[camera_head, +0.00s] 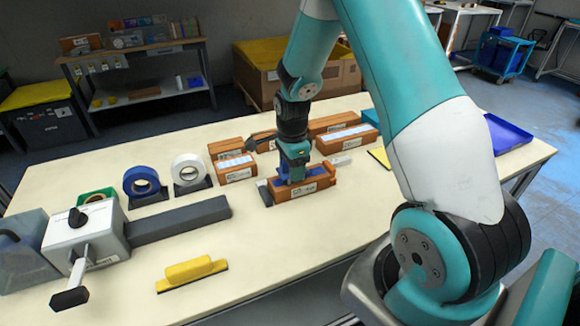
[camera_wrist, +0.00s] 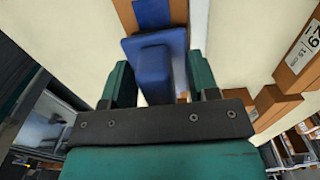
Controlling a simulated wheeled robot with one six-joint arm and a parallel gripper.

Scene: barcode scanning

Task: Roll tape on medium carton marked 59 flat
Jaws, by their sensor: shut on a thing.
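My gripper (camera_head: 293,166) is shut on a blue block-shaped tool (camera_wrist: 152,62), between its two green fingers. It is low over a brown carton (camera_head: 318,186) with a white label, near the table's middle. In the wrist view, a brown carton (camera_wrist: 127,14) with a blue strip (camera_wrist: 153,14) on top lies just beyond the tool. The strip looks like tape; the tool covers part of it. I cannot tell whether the tool touches it. The number on this carton's label is too small to read.
Several brown cartons (camera_head: 239,173) stand behind and beside this one. Blue tape (camera_head: 141,181) and white tape (camera_head: 188,169) stand left. A grey lever machine (camera_head: 88,236) and yellow tool (camera_head: 190,271) are nearer. A blue tray (camera_head: 508,137) is far right. The front middle is clear.

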